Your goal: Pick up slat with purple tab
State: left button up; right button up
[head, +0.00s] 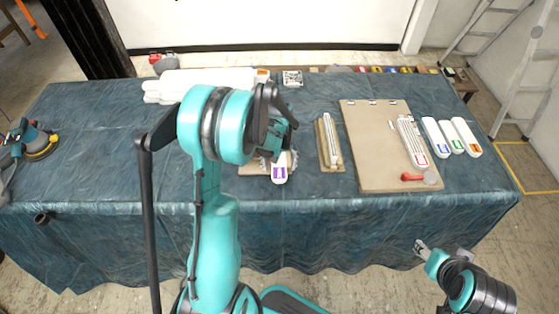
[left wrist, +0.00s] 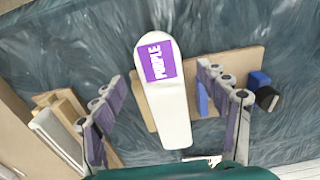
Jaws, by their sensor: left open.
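The white slat with a purple tab (left wrist: 166,98) lies across a small brown board (left wrist: 220,72) in the left wrist view. Its rounded end, with the purple label reading PURPLE, points away from my gripper. In the head view the purple tab (head: 279,173) shows at the table's front, and my left arm hides the rest of the slat. My left gripper (left wrist: 158,105) is open, with one finger on each side of the slat and apart from it. My right gripper (head: 421,247) is at the lower right, in front of the table and away from the slat; its jaws are too small to judge.
A narrow board with a pale strip (head: 329,142) lies right of the slat. A large tan board (head: 372,150) holds a red-tabbed slat (head: 412,143). Blue, green and orange-tabbed slats lie farther right. White slats (head: 205,82) lie at the back left. A sander (head: 28,140) stands far left.

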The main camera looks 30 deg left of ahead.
pick_arm(q)
notch_tip(320, 180, down, 3)
jog(key=shift+r+b, duration=0.15)
jog(key=shift+b, duration=0.15)
jog(key=shift+r, duration=0.1)
jog(key=c, duration=1.3)
jog(key=shift+c, duration=0.2)
